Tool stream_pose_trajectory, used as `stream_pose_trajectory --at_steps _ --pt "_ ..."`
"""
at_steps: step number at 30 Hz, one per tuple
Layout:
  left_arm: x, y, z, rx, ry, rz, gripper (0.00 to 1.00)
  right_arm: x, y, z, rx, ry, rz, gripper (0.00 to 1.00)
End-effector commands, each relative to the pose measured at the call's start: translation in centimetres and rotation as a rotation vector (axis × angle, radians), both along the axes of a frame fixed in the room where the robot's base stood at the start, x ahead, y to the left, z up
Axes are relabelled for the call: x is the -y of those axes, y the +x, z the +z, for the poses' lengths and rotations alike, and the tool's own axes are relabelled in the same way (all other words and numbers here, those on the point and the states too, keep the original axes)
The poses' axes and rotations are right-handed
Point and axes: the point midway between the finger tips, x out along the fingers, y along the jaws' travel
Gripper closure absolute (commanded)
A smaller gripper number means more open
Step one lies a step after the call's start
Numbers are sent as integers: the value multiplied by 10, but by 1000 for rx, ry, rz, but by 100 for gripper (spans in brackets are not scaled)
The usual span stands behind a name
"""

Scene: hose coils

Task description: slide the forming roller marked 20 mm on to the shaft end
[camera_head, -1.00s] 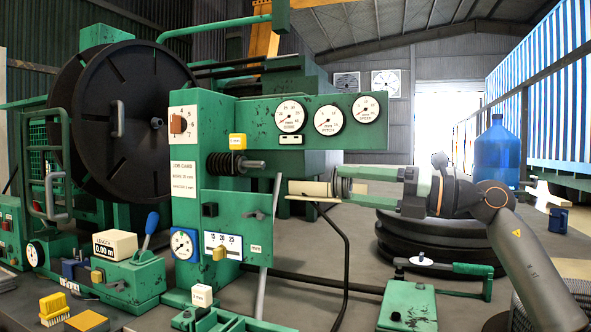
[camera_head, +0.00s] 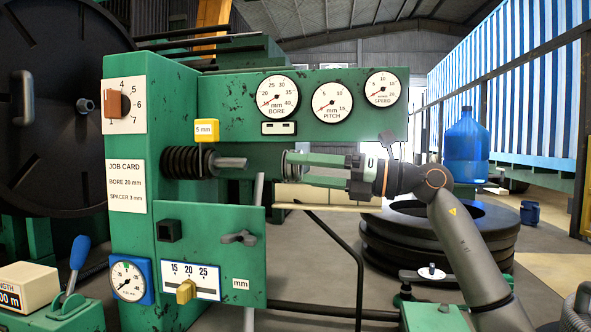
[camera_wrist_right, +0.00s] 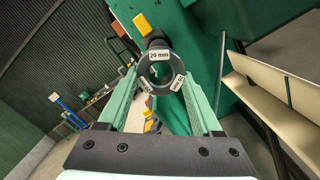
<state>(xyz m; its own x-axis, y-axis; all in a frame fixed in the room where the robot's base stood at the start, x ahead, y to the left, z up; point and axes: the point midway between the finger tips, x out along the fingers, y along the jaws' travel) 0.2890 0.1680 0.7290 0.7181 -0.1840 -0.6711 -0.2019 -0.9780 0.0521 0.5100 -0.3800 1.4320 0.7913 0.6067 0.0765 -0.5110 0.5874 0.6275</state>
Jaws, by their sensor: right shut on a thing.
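The forming roller marked 20 mm (camera_wrist_right: 160,69) is a dark ring with white labels in the right wrist view, its bore facing the camera. My right gripper (camera_head: 297,166) is shut on it; the fingers hide much of the roller in the head view. The grey shaft end (camera_head: 232,163) sticks out to the right from a black ribbed part (camera_head: 186,162) on the green machine. The roller is to the right of the shaft tip, about level with it, with a gap between them. In the wrist view the roller hides most of the shaft. My left gripper is not in view.
A yellow 5 mm tag (camera_head: 206,130) sits above the shaft. A tan trough (camera_head: 330,207) lies just below my right gripper. A green panel with a black handle (camera_head: 239,237) stands below the shaft. Black hose coils (camera_head: 405,252) lie behind my arm.

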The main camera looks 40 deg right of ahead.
Motion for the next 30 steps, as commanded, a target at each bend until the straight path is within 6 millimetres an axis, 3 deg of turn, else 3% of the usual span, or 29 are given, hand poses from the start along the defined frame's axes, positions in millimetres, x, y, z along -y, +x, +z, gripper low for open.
stream_pose_trajectory --at_steps 12,30 --pt "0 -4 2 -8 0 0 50 1 -1 3 7 -4 -10 100" --pt "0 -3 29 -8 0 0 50 -25 29 4 6 -3 -8 100"
